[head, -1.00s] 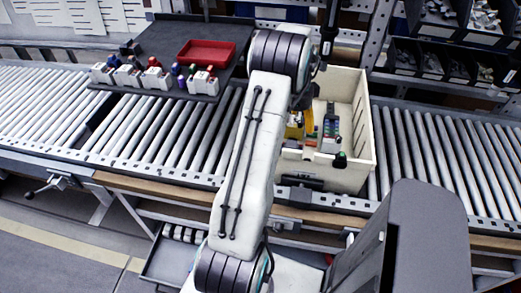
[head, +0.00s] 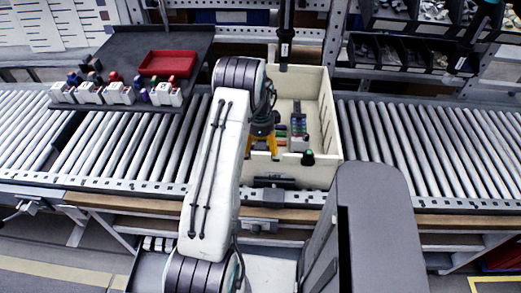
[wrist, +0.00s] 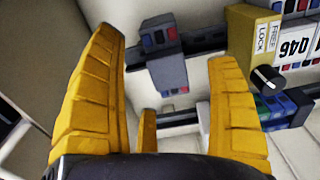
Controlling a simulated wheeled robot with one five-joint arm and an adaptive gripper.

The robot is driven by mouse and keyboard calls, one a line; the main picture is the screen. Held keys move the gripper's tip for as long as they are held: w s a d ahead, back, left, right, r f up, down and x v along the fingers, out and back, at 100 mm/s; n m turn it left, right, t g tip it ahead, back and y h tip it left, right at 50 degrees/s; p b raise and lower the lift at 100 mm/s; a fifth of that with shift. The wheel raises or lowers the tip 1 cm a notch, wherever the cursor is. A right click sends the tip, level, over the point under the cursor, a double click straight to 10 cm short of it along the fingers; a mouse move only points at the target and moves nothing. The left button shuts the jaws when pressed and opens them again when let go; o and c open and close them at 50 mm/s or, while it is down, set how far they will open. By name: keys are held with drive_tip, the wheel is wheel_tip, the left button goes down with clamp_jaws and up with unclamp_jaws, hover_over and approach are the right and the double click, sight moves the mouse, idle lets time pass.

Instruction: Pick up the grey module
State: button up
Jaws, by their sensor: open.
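A grey module (wrist: 168,74) with small red and blue parts shows beyond and between my yellow fingers in the wrist view. It sits at a dark rail inside a cream crate (head: 328,115). My gripper (wrist: 165,50) is open, with one finger on each side of the module in the picture and a visible gap to it. In the head view my gripper (head: 261,146) points down into the left part of the crate. A grey piece with coloured parts (head: 299,126) stands right of it there; I cannot tell if it is the same module.
A yellow block (wrist: 252,40) with white labels and a black knob (wrist: 265,78) lie close to the right finger. The crate walls surround the gripper. Roller conveyor (head: 430,150) runs on both sides. A dark board with a red tray (head: 168,63) is at left.

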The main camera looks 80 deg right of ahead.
drive_tip(key=shift+f, duration=0.7)
drive_tip(key=shift+c, duration=0.4)
drive_tip(key=shift+a, duration=0.1)
drive_tip(key=c, duration=1.4)
drive_tip(key=shift+c, duration=0.3)
drive_tip(key=shift+r, duration=0.1)
drive_tip(key=shift+r, duration=0.25)
drive_tip(key=shift+o, duration=0.2)
wheel_tip(320, 180, up, 11)
wheel_tip(320, 180, up, 8)
drive_tip(key=p, duration=0.5)
hover_over(260, 147)
drive_tip(key=shift+s, duration=0.1)
